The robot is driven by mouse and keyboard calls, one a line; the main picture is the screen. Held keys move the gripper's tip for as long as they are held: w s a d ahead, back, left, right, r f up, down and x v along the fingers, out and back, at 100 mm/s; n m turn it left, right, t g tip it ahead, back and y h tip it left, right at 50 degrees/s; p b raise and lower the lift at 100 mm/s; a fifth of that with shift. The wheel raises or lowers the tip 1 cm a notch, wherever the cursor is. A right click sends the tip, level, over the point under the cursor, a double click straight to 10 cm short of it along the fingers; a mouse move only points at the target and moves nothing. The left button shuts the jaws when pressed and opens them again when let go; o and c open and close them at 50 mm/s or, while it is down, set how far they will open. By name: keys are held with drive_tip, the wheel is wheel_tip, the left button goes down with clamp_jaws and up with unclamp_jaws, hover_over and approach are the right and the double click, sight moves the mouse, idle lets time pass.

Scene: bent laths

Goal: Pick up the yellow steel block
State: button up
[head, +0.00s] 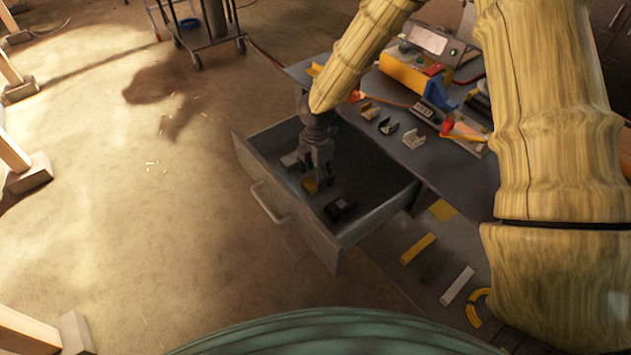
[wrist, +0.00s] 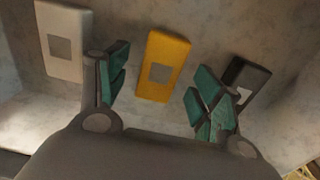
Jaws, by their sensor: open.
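The yellow steel block (wrist: 157,88) lies on the floor of an open drawer, with a grey square on its top face. In the wrist view it lies between and a little beyond the two fingers of my gripper (wrist: 157,92). My gripper is open and empty, its green-padded fingers apart on either side of the block.
The drawer (head: 325,243) has raised walls close around my gripper. A pale block (wrist: 66,45) lies left of the yellow one, and a black block (wrist: 245,82) lies right. A bench top (head: 455,178) with tools and a yellow device (head: 405,72) stands beside the drawer.

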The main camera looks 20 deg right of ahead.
drive_tip(key=shift+f, duration=1.05)
drive_tip(key=shift+c, duration=0.2)
drive_tip(key=c, duration=1.2)
